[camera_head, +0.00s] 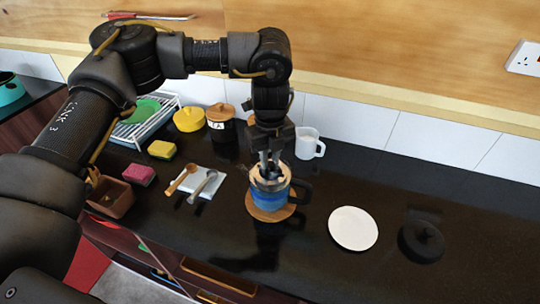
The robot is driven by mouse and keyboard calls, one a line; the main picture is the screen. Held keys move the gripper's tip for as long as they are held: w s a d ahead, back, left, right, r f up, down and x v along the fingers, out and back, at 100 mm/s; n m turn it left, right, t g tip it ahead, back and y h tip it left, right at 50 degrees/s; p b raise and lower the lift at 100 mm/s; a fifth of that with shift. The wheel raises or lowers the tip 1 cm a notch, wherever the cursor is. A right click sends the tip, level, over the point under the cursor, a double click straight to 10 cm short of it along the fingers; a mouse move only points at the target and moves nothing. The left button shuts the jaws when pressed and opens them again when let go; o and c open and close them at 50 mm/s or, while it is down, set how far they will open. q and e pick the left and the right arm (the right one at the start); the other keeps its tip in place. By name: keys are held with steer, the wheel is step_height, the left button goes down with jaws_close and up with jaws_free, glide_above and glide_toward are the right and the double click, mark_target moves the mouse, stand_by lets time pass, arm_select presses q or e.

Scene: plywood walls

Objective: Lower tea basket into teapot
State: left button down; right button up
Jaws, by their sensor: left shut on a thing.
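The teapot (266,199) is a blue vessel with a dark handle on its right side, standing on a round wooden coaster (270,214). My left gripper (269,172) points straight down at the teapot's mouth and is shut on the tea basket. The basket is mostly hidden by the fingers and the rim, so I cannot tell how deep it sits. A round black lid-like piece (422,241) lies on the counter at the right. My right gripper is not in view.
A white plate (353,228) lies right of the teapot, and a white mug (309,144) stands behind it. Spoons on a white cloth (200,183), sponges (162,149), a wooden box (111,197) and a lidded jar (221,122) are to the left. The far right counter is clear.

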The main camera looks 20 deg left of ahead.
arm_select(q)
steer(key=shift+f, duration=0.3)
stand_by(0.4)
steer(key=shift+f, duration=0.2)
steer(key=c, duration=1.3)
jaws_free()
steer(key=shift+o, duration=0.6)
steer(key=o, duration=0.3)
steer(key=shift+o, duration=0.2)
